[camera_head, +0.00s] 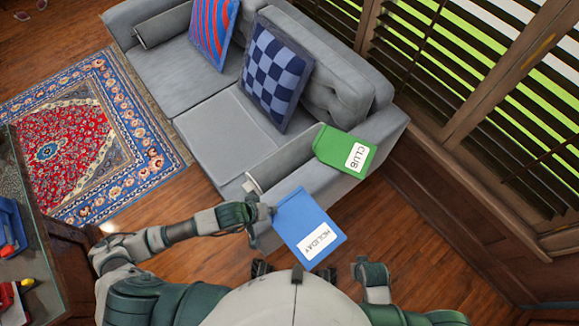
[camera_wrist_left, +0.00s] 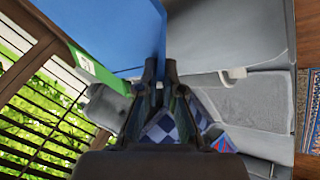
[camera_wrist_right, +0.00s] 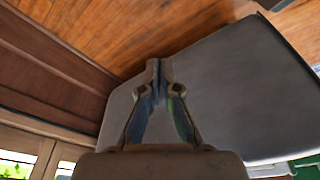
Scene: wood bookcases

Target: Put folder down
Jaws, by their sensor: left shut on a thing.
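A blue folder (camera_head: 309,226) with a white label reading HOLIDAY is held by one edge in my left gripper (camera_head: 270,212). It is tilted, beside the sofa's near end in the head view. In the left wrist view, the shut fingertips (camera_wrist_left: 160,70) pinch the blue folder (camera_wrist_left: 105,30), which fills the upper left. A green folder (camera_head: 345,150) labelled CLUB lies on the sofa's arm. Part of this green folder (camera_wrist_left: 92,68) shows behind the blue one. My right gripper (camera_wrist_right: 158,66) has its fingertips together with nothing visible between them, over a grey surface.
The grey sofa (camera_head: 215,130) holds a checked cushion (camera_head: 272,72) and a striped cushion (camera_head: 212,25). A patterned rug (camera_head: 75,140) lies at left. Slatted windows (camera_head: 470,70) line the right wall. A table (camera_head: 35,260) with coloured items stands at lower left.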

